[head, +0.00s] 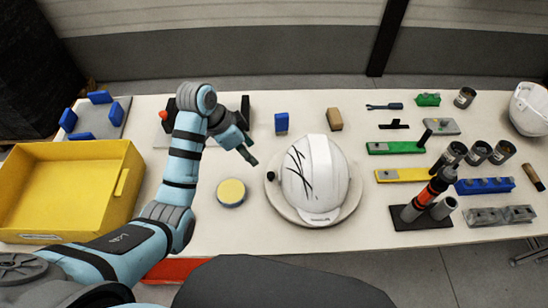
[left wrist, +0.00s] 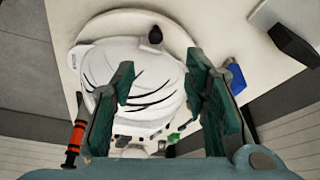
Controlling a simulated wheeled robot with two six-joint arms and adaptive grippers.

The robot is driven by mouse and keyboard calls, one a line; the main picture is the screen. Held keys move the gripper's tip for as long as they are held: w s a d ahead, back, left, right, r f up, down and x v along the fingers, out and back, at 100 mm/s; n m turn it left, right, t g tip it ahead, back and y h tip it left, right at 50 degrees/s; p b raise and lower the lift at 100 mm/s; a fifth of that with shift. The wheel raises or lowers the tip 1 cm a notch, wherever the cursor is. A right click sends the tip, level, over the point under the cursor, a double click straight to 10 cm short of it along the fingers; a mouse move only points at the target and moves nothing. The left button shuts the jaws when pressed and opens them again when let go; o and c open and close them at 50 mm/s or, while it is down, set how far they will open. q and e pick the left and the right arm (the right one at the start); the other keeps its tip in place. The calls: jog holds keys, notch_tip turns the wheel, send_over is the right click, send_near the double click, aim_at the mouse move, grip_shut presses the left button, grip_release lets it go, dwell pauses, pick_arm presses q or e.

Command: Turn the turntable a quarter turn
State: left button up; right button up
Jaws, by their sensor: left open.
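The turntable (head: 283,207) is a pale round disc on the table, with a dark knob (head: 270,176) standing at its left edge. A white helmet shell (head: 325,180) with black scratch-like marks sits on it and hides most of the disc. My left gripper (head: 249,156) is open and empty, above the table just left of and behind the knob. In the left wrist view the knob (left wrist: 155,36) shows beyond the gap between the open fingers (left wrist: 160,66), apart from them. The helmet (left wrist: 135,85) is partly hidden by the fingers there. My right gripper is not in view.
A yellow round pad (head: 231,192) lies left of the turntable, and a yellow bin (head: 70,190) stands far left. A blue block (head: 281,122) and a tan block (head: 335,119) stand behind. Right are coloured racks, dark cans and an upright red-black tool (head: 432,190).

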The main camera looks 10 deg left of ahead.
pick_arm(q)
jog(key=b, duration=0.2)
send_over(269, 175)
jog(key=s+a, duration=0.2)
notch_tip(269, 175, down, 8)
jog(key=x, duration=0.5)
jog(key=shift+w+b, duration=0.4)
jog(key=shift+w+d+f, duration=0.1)
jog(key=shift+f, duration=0.1)
jog(key=shift+s+r, duration=0.2)
jog(key=shift+s, duration=0.05)
jog(key=shift+c, duration=0.3)
grip_shut()
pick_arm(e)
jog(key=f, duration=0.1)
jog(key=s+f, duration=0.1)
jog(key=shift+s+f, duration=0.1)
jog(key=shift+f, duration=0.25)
